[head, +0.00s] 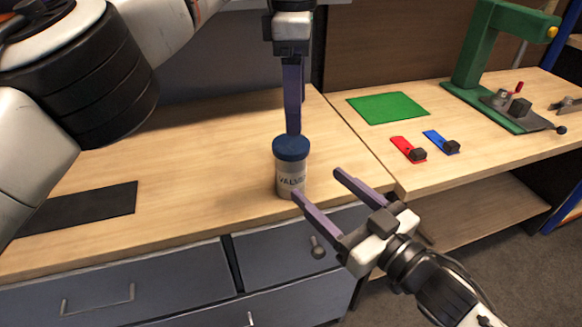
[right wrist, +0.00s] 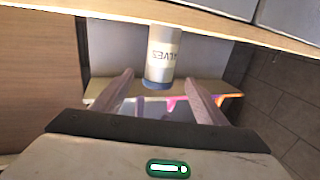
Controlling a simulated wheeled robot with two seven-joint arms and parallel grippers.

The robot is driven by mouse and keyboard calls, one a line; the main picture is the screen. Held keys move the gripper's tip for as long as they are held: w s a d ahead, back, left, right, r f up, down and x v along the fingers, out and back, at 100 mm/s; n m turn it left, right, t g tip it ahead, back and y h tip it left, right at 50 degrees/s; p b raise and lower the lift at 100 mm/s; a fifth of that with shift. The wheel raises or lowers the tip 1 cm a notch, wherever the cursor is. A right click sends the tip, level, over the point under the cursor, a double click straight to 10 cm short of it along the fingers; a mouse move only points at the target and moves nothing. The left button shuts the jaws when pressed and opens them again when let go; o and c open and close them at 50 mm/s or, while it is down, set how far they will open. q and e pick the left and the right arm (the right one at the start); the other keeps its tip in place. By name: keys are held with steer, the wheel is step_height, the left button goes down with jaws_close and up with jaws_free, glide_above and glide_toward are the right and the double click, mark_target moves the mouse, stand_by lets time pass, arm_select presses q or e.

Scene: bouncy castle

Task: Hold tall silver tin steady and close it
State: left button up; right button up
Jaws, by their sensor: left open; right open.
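The tall silver tin (head: 290,180) stands upright near the front edge of the wooden worktop, dark lettering on its side. A blue lid (head: 291,147) sits on its top; I cannot tell how firmly. My left gripper (head: 293,132) points straight down over the lid, seen edge-on; contact is unclear. My right gripper (head: 317,183) is open, its fingers spread toward the tin from the front right, apart from it. In the right wrist view the tin (right wrist: 163,52) appears inverted, lid (right wrist: 157,85) downward, between the open fingers (right wrist: 159,76).
A black mat (head: 85,208) lies at left. On the right bench are a green mat (head: 388,107), red (head: 402,146) and blue (head: 436,138) clamp-like pieces, and a green press (head: 480,60). Grey drawers (head: 130,285) are below the worktop. Worktop around the tin is clear.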

mark_target(300, 168)
arm_select(q)
steer(key=shift+a+r, duration=0.45)
arm_select(e)
steer(key=shift+r, duration=0.1)
steer(key=x, duration=1)
steer(key=shift+w+a, duration=0.15)
